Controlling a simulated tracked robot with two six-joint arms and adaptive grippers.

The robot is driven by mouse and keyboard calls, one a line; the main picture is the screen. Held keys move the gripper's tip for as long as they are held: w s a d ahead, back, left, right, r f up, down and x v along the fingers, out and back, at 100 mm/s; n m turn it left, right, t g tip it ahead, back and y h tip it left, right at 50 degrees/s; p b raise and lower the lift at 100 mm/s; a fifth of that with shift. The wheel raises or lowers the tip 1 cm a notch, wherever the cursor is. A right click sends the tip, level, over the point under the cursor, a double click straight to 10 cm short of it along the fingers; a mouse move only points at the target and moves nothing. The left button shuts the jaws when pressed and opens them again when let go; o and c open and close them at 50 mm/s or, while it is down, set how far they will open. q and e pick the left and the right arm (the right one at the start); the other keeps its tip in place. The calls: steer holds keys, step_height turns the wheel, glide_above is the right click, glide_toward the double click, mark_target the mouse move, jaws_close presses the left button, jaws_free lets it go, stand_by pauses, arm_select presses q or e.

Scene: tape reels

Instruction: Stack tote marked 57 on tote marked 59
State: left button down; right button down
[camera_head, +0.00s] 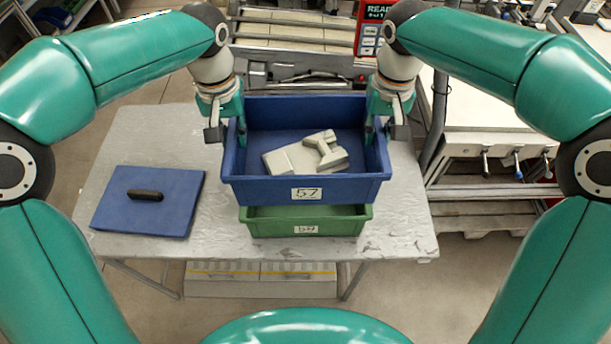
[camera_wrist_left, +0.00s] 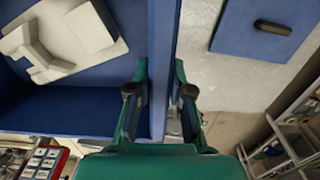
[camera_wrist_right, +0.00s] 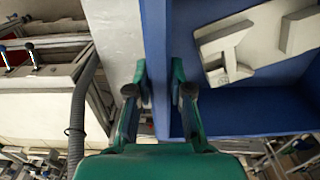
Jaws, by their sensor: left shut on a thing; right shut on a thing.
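The blue tote marked 57 (camera_head: 340,190) is level and directly over the green tote marked 59 (camera_head: 345,226), in the middle of the table. Only the front and part of the front inside of the green tote show; I cannot tell whether the two touch. My left gripper (camera_head: 238,135) is shut on the blue tote's left wall, with one finger on each side, as the left wrist view (camera_wrist_left: 160,95) shows. My right gripper (camera_head: 378,132) is shut on its right wall, also seen in the right wrist view (camera_wrist_right: 160,92).
Pale grey blocky parts (camera_head: 308,155) lie inside the blue tote. A blue lid with a dark handle (camera_head: 165,215) lies flat on the grey table (camera_head: 400,235) at the left. A white workbench (camera_head: 490,115) stands to the right, and metal rails are behind.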

mark_target(372, 153)
arm_select(q)
steer(key=shift+a+f, duration=0.1)
steer(key=shift+f, duration=0.15)
arm_select(e)
steer(key=shift+f, duration=0.25)
